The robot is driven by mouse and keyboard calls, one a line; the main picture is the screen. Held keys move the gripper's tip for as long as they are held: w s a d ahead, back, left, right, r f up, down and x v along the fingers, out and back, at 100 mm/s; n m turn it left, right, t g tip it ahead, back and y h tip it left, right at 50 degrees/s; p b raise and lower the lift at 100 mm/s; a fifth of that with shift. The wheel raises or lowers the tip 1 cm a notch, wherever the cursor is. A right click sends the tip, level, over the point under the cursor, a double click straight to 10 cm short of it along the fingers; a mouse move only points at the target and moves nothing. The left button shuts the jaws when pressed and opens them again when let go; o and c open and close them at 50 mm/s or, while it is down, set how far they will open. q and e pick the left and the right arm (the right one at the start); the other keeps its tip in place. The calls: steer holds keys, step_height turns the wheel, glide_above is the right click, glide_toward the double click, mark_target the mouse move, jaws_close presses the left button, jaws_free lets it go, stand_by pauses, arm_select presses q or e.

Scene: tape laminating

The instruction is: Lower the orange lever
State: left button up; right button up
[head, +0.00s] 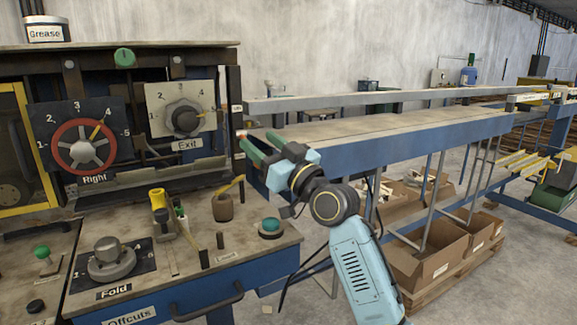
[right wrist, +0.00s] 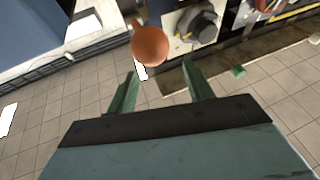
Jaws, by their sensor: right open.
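An orange ball knob (right wrist: 150,46), apparently the end of the orange lever, shows in the right wrist view, just beyond and between my fingertips. In the head view a small orange-red spot (head: 241,133) shows at the machine's right edge beside my fingertips; I cannot tell if it is the same knob. My right gripper (head: 256,139) is open and empty at the right side of the machine. It also shows in the right wrist view (right wrist: 160,72), its green fingers apart and no contact with the knob visible. The lever's shaft is mostly hidden. My left gripper is not in view.
The machine panel has a red-ringed Right dial (head: 83,146), a grey Exit dial (head: 184,120) and a yellow-handled lever (head: 157,198). A teal button (head: 270,226) sits on the lower ledge. A long blue-edged table (head: 400,140) extends right, with cardboard boxes (head: 428,262) below.

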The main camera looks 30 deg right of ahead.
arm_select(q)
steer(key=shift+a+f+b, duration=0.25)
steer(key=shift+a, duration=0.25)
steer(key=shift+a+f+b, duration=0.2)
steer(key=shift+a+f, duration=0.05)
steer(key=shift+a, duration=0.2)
arm_select(e)
steer(key=v, duration=1)
steer(key=shift+s, duration=0.3)
steer(key=shift+f, duration=0.15)
